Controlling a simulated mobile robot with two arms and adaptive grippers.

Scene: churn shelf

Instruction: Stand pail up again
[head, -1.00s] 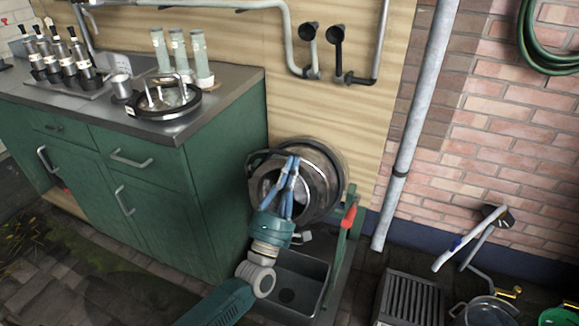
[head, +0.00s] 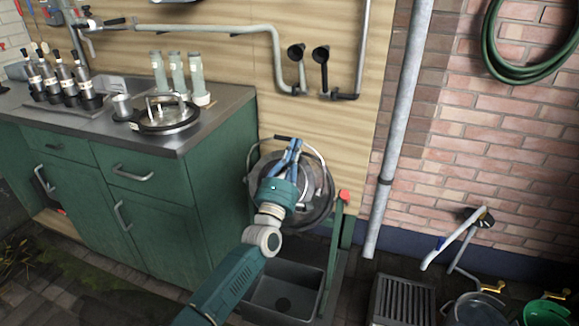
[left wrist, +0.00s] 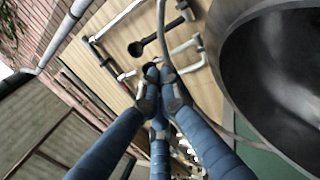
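The metal pail (head: 318,205) is beside the green cabinet, above a grey basin, partly hidden behind my left gripper. Its round face is turned towards the head camera, so it looks tilted. Its thin wire handle arches over the top, with a dark grip (head: 281,137). My left gripper (head: 294,146) has its blue fingers drawn together at this grip. In the left wrist view the fingertips (left wrist: 158,78) meet around a dark piece with the wire running from it. The pail's curved wall (left wrist: 222,62) fills the right side there. My right gripper is not in view.
The grey basin (head: 265,300) lies below the pail, next to a green post with a red knob (head: 344,195). A lid (head: 165,115), bottles and cups stand on the cabinet top. A pipe (head: 398,130), a drain grate (head: 402,300) and smaller pails are to the right.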

